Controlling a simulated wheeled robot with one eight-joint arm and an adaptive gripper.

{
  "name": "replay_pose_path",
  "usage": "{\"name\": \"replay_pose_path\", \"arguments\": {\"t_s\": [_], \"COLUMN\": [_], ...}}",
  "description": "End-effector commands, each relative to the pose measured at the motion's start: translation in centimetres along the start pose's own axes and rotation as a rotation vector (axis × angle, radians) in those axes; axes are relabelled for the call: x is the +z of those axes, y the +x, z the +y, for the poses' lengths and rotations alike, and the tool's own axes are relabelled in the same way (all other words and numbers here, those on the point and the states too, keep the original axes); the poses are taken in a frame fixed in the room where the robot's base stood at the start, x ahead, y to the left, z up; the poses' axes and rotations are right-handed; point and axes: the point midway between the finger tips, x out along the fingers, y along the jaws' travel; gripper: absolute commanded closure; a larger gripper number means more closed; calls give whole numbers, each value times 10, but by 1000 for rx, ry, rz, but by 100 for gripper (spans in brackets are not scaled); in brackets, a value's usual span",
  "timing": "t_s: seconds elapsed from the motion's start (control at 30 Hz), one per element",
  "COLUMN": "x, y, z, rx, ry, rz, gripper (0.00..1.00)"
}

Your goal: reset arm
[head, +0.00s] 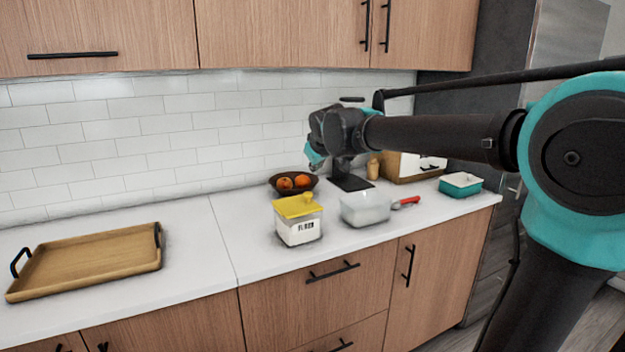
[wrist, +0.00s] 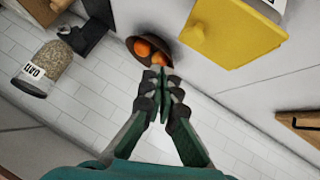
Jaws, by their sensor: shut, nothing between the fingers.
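My gripper (head: 316,155) is raised above the back of the counter, in front of the tiled wall, on my outstretched arm. In the wrist view my gripper (wrist: 165,75) has its fingers together and holds nothing. Beyond the fingertips in that view is a dark bowl (wrist: 178,52) with oranges (wrist: 143,48). The bowl (head: 273,186) stands on the counter by the wall in the head view, below my gripper. The fingertips look apart from it.
A wooden tray (head: 90,262) lies left. Upper cabinets (head: 285,30) hang above. Counter between tray and canister is clear.

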Motion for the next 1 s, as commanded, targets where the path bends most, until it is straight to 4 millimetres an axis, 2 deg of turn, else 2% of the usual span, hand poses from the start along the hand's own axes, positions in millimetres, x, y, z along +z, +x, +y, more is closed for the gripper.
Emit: {"name": "replay_pose_path", "arguments": {"t_s": [0.1, 0.3, 0.47, 0.57, 0.67, 0.77, 0.83, 0.97, 1.0], "x": [1, 2, 4, 20, 61, 124, 173, 263, 290], "y": [-26, -57, -67, -64, -51, -36, -28, -20, -20], "z": [7, 14, 18, 21, 26, 30, 30, 21, 17], "rx": [0, -1, 0, 3, 11, 19, 25, 29, 31], "ry": [0, 0, 2, 22, 75, 155, 218, 335, 371], "rz": [0, 0, -1, -20, -65, -131, -182, -270, -297], "gripper": [100, 100, 100, 100, 100, 100, 100, 100, 100]}}
